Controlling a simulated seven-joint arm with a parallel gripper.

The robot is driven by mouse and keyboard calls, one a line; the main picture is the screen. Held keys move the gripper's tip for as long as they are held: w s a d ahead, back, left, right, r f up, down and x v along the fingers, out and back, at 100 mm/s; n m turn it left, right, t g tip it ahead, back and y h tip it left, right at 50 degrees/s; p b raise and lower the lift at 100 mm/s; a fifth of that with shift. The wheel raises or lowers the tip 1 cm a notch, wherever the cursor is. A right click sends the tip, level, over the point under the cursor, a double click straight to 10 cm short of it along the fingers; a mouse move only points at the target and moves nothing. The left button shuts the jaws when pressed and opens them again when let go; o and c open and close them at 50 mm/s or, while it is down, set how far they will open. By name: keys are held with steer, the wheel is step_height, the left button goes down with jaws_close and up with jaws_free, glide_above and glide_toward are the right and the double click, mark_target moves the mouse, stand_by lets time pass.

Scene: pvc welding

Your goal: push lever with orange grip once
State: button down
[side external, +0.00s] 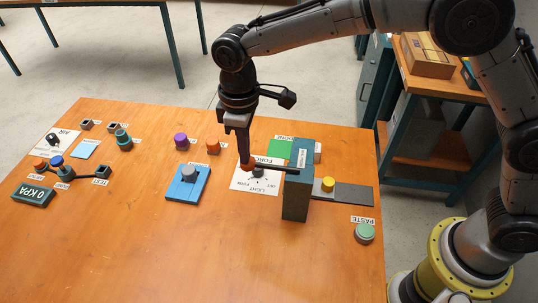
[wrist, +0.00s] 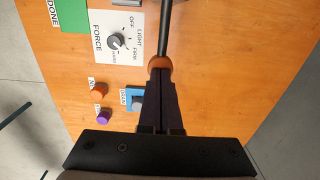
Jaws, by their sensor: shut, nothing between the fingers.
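The lever is a dark rod (side external: 275,167) running left from a tall teal block (side external: 297,187) to a round orange-red grip (side external: 247,165). In the wrist view the rod (wrist: 165,28) comes down from the top edge to the orange grip (wrist: 160,62). My gripper (side external: 244,157) points down with its fingers shut and empty, its tips right at the grip. In the wrist view my fingertips (wrist: 160,75) overlap the near side of the grip. I cannot tell whether they press on it. The fingers hide part of the grip.
A FORCE dial (wrist: 115,41) on a white card lies beside the lever. A green DONE card (side external: 280,149), orange knob (side external: 213,147), purple knob (side external: 181,141) and blue plate (side external: 200,187) are near. A yellow knob (side external: 328,184) is right of the block. The front of the table is clear.

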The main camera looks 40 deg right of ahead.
steer(key=shift+f, duration=1.45)
steer(key=shift+r, duration=4.6)
